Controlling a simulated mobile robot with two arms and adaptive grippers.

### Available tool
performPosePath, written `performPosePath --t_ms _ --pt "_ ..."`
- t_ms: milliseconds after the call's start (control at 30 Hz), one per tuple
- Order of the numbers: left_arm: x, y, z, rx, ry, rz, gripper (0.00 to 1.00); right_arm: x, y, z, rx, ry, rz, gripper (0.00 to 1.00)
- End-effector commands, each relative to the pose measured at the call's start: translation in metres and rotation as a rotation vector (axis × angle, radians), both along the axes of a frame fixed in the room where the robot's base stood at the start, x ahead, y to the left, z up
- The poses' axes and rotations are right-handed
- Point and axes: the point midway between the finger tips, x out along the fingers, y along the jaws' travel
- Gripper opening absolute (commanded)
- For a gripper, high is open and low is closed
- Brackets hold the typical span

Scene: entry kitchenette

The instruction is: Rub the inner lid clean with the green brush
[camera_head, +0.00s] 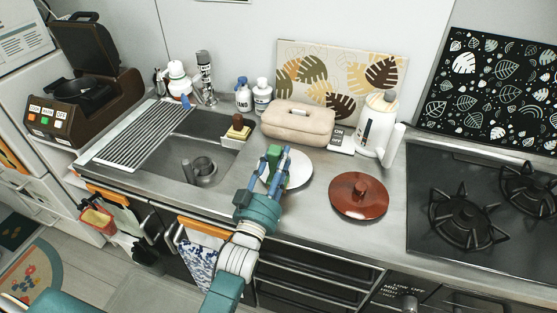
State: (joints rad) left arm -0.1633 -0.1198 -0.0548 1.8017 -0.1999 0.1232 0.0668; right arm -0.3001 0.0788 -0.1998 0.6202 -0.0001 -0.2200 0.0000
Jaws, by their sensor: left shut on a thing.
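My left gripper (275,168) comes up from the bottom middle over the counter. Its blue fingers are shut on the green brush (273,156), which shows as a small green block between them. A flat white disc (297,170) lies on the counter right under and beside the fingers; I cannot tell whether the brush touches it. A red-brown round lid (359,197) with a knob on top lies to the right. A dark brown appliance (82,112) at the far left stands with its lid (83,44) raised. My right gripper is not in view.
The sink (190,150) with a drying rack (142,133) lies left of the gripper. A beige case (298,121), a white kettle (377,122) and a leaf-patterned board (340,75) stand behind. A gas hob (482,205) is at right. Bare counter surrounds the red-brown lid.

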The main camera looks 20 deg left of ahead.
Motion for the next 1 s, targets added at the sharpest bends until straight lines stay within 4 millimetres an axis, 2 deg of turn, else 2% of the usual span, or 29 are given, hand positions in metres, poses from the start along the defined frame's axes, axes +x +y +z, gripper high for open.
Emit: performPosePath --t_ms 500,833,1000 --pt "-0.039 -0.001 0.002 0.000 0.000 0.000 0.00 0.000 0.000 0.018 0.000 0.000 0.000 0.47" --pt "-0.040 -0.001 0.002 0.000 -0.002 0.000 0.00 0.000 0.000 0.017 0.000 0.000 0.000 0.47" --pt "-0.040 -0.002 0.011 0.000 -0.002 0.000 0.00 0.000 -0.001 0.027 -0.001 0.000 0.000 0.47"
